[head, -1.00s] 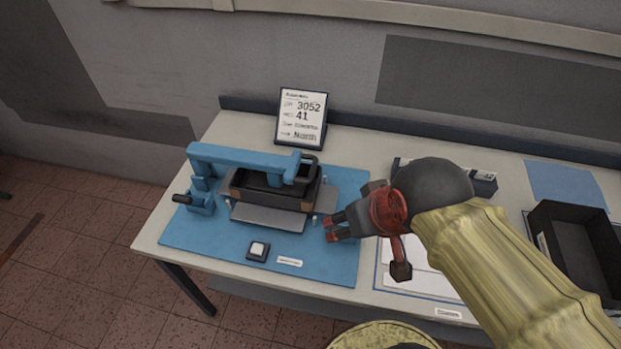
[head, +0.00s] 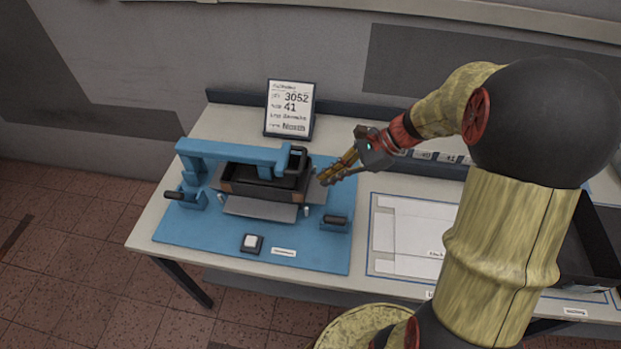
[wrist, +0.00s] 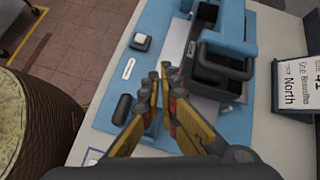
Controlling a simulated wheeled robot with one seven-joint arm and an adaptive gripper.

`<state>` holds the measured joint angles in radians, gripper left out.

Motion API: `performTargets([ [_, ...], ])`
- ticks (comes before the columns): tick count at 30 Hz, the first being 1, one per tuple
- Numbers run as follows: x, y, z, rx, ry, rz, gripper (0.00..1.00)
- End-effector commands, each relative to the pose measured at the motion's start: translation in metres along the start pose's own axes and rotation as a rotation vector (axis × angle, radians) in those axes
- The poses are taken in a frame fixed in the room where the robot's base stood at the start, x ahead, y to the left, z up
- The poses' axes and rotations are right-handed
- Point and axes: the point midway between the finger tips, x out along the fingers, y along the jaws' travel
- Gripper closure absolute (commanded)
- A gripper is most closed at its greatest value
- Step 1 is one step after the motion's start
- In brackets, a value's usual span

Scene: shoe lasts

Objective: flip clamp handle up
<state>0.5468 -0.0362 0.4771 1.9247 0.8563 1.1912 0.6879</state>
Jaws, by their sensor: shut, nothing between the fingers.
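The blue fixture (head: 235,155) stands on a blue mat, its arm spanning a dark tray-like holder (head: 262,187). A small blue clamp with a black handle (head: 335,220) is at the mat's right side and lies low, roughly flat; in the wrist view this handle (wrist: 122,109) is left of my fingers. A second clamp handle (head: 174,195) sticks out at the left, also roughly level. An upright black loop handle (head: 297,160) is at the arm's right end. My gripper (head: 322,180) is shut and empty, behind the right clamp and beside the holder; its fingers (wrist: 160,72) show in the wrist view.
A white push button (head: 252,242) and a label sit on the mat's front. A sign (head: 290,108) stands behind the fixture. White outlined sheets (head: 408,240) lie to the right; a black bin (head: 592,245) is partly hidden by my arm.

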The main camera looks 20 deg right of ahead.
Motion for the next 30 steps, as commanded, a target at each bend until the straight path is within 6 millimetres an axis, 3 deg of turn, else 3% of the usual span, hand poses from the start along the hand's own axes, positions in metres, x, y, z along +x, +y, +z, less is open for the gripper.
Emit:
performTargets([
  [3,0.001,-0.021,-0.028,0.196,-0.096,-0.046,1.0],
  [10,0.001,-0.044,-0.059,0.405,-0.209,-0.101,1.0],
  [24,0.002,-0.048,-0.064,0.44,-0.229,-0.109,1.0],
  [30,0.021,-0.05,-0.061,0.438,-0.229,-0.107,1.0],
])
